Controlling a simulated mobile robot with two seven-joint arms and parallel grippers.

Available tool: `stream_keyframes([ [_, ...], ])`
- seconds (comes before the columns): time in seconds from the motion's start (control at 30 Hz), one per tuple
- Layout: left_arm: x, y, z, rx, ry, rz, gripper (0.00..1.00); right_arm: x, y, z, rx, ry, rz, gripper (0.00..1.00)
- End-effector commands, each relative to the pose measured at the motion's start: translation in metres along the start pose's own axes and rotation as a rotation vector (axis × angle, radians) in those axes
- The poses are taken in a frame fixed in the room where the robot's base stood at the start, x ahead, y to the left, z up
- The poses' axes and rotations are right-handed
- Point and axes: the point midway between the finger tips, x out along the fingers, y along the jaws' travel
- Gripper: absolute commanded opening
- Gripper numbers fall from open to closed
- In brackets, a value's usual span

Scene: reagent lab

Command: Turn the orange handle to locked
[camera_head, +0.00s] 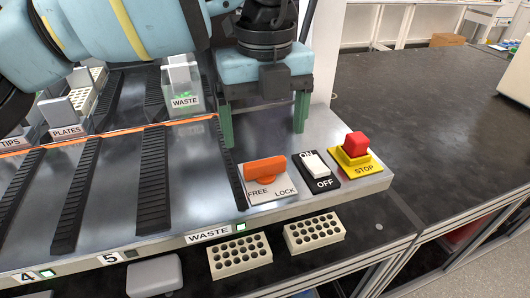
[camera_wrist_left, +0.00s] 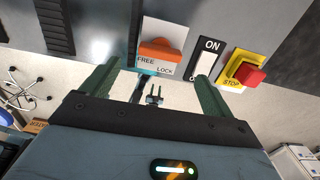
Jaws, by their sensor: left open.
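The orange handle (camera_head: 265,170) sits on a white plate marked FREE and LOCK, near the front edge of the metal deck. It lies crosswise above both words, with its left end over the FREE side; which word it is set to is hard to tell. The handle also shows in the left wrist view (camera_wrist_left: 158,48), toward the far side between my fingers. My left gripper (camera_head: 264,122) is open and empty, pointing down behind and above the handle, apart from it. Its two green fingers also show in the left wrist view (camera_wrist_left: 156,76). My right gripper is not in view.
A black ON/OFF rocker switch (camera_head: 316,171) and a red STOP button (camera_head: 356,146) on a yellow base stand right of the handle. A WASTE bin (camera_head: 182,95) is behind left. Black slotted rails (camera_head: 154,180) run along the deck. Two tube racks (camera_head: 240,254) sit below the front edge.

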Motion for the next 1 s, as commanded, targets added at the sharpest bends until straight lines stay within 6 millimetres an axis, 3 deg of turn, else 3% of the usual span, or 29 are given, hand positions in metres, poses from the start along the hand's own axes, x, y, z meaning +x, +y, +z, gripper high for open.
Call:
stream_keyframes([
  [0.4, 0.058, 0.000, -0.001, 0.001, 0.002, 0.000, 0.87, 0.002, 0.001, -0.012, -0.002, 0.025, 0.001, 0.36],
  [0.83, 0.067, 0.000, -0.001, 0.002, 0.001, -0.001, 0.87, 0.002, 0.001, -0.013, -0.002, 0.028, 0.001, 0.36],
  [1.0, 0.067, 0.000, -0.001, 0.002, 0.001, -0.001, 0.65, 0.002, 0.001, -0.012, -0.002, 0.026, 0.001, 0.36],
])
